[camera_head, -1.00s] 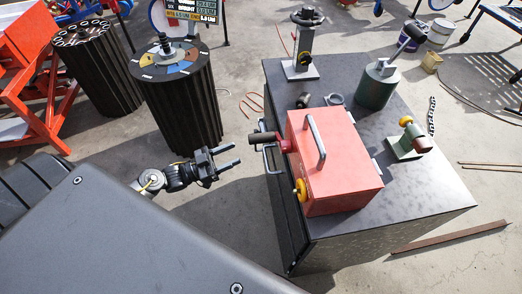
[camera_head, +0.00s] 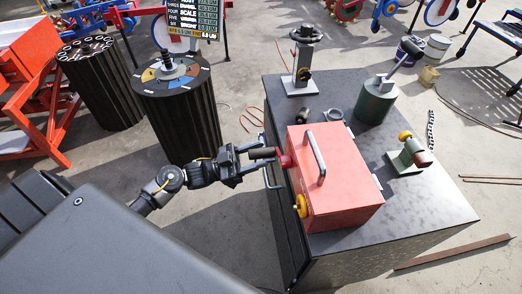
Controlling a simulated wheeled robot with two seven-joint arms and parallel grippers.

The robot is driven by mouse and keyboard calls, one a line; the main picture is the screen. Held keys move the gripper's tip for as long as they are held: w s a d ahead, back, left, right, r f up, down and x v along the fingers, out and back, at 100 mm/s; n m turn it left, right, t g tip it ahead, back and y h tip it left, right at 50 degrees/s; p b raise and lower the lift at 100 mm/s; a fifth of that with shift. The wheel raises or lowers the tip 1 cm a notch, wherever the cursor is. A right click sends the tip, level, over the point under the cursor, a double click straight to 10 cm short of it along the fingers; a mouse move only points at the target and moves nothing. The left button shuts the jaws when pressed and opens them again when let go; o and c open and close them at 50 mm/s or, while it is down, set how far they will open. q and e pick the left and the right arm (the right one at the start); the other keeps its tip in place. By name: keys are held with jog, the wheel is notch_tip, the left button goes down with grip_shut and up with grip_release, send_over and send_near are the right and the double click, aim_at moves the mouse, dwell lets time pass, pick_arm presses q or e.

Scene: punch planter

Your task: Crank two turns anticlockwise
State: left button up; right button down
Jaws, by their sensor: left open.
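The red box (camera_head: 340,190) on the dark cabinet has a crank on its left side, with a red hub (camera_head: 285,161) and a dark cylindrical handle (camera_head: 263,153) sticking out to the left. My left gripper (camera_head: 262,156) comes in from the left with its jaws open at the crank handle. In this view the fingers overlap the handle and seem to lie either side of it. I cannot tell whether they touch it. My right gripper is out of view.
The cabinet top (camera_head: 410,220) also carries a post with a handwheel (camera_head: 305,33), a green cylinder with a lever (camera_head: 374,103) and a small green stand (camera_head: 408,158). A metal loop handle (camera_head: 270,180) juts from the cabinet front below the crank. A black fluted drum (camera_head: 182,125) stands behind my left arm.

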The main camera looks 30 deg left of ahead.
pick_arm(q)
jog(key=shift+x, duration=0.9)
jog(key=shift+c, duration=0.2)
grip_shut()
